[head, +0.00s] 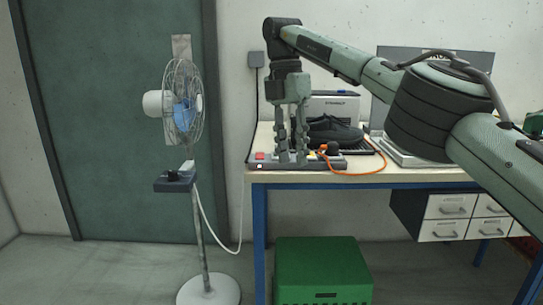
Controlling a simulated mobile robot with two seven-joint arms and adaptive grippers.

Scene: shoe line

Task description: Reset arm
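My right gripper (292,158) points straight down at the left end of the workbench, its arm coming in from the right. Its two fingers are apart with nothing seen between them. The fingertips are at or just above a flat control box (327,165) with a red button (260,156); I cannot tell whether they touch it. A dark shoe (338,131) is just right of the gripper, partly hidden by it. My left gripper is out of view.
The workbench (400,177) has blue legs and white drawers (449,207). An orange cable (377,153) lies near its front edge. A white box (341,103) stands behind the shoe. A green crate (322,270) is below. A standing fan (184,105) is at left.

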